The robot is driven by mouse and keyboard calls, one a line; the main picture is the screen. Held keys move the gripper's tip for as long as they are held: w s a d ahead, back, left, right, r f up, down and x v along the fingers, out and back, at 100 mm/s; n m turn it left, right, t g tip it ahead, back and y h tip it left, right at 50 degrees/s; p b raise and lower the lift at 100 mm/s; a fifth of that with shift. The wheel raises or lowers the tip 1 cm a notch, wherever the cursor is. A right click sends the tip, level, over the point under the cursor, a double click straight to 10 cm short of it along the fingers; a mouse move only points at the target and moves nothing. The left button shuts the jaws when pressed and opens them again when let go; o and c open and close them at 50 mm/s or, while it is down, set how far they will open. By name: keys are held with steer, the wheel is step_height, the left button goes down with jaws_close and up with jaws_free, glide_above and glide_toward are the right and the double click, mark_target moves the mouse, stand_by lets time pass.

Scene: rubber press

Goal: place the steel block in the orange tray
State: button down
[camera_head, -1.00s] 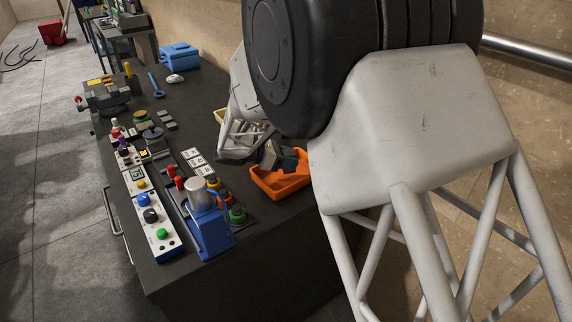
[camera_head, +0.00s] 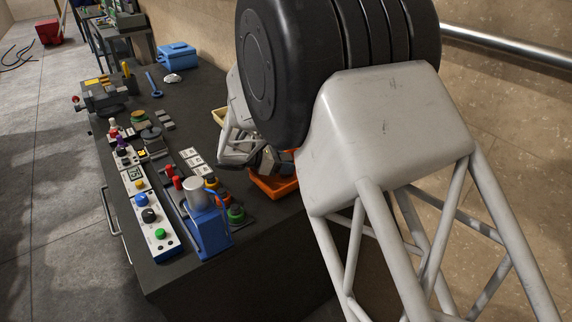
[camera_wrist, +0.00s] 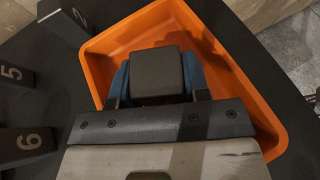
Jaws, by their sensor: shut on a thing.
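The orange tray (camera_head: 274,187) stands on the dark bench, partly hidden behind my arm in the head view. The wrist view shows the tray (camera_wrist: 235,75) below my gripper, with its far and right walls clear. My gripper (camera_wrist: 156,82) is shut on the steel block (camera_wrist: 155,72), a dark grey block between two blue fingers. The block is over the tray's inside in the wrist view. I cannot tell whether it touches the tray floor. In the head view my gripper (camera_head: 268,160) is at the tray, and the block is hard to make out.
Dark numbered blocks, a 5 (camera_wrist: 14,74), a 6 (camera_wrist: 28,142) and a 2 (camera_wrist: 68,24), stand left of the tray. A blue device with a metal cylinder (camera_head: 207,225) and a control panel (camera_head: 150,212) stand left of it. A blue box (camera_head: 177,55) is farther back.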

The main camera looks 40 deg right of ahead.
steer(key=shift+f, duration=0.25)
steer(key=c, duration=0.6)
jaws_free()
steer(key=shift+a+r, duration=0.1)
steer(key=shift+v, duration=5.9)
